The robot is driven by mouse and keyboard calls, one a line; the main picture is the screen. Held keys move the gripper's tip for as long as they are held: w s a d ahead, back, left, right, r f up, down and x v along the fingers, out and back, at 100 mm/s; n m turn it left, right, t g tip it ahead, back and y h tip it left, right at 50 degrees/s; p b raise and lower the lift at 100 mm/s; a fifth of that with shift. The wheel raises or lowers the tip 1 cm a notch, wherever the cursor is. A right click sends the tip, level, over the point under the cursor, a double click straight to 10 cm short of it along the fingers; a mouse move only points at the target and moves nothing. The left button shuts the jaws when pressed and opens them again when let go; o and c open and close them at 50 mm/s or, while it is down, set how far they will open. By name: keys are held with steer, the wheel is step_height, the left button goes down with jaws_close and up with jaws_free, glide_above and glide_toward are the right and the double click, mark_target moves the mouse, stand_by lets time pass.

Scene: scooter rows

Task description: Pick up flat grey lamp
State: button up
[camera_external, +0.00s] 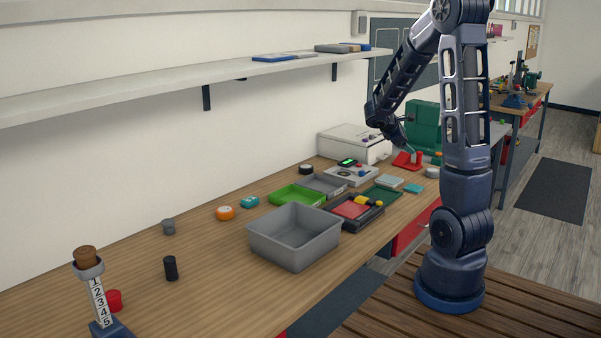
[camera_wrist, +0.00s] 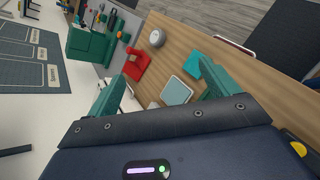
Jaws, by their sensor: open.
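A round, flat, pale grey piece, seemingly the lamp (camera_external: 432,172), lies on the wooden bench (camera_external: 130,262) near its right edge. In the wrist view the lamp (camera_wrist: 157,38) lies beyond my fingertips, near the top middle, with nothing covering it. My gripper (camera_wrist: 163,72) is open and empty, its two green fingers spread above the bench. In the external view my gripper (camera_external: 409,148) is partly hidden behind my arm, near the red stand.
A red stand (camera_wrist: 136,65), a pale square-topped piece (camera_wrist: 176,91) and a teal block (camera_wrist: 194,65) lie near the lamp. A green case (camera_wrist: 88,47) stands farther back. A grey bin (camera_external: 294,236) and trays occupy the bench's middle.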

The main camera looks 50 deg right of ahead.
steer(key=d+f+n+h, duration=0.1)
steer(key=d+f+n, duration=0.3)
steer(key=d+f, duration=0.45)
steer(key=n+h, duration=0.1)
steer(key=n, duration=0.4)
glide_toward(432, 170)
steer(key=shift+s+a+f+t, duration=0.1)
steer(key=shift+s+f+t, duration=0.1)
steer(key=shift+s+t, duration=0.1)
steer(key=shift+h, duration=0.3)
steer(key=shift+x, duration=5.45)
steer(key=shift+w, duration=0.1)
steer(key=c, duration=1.1)
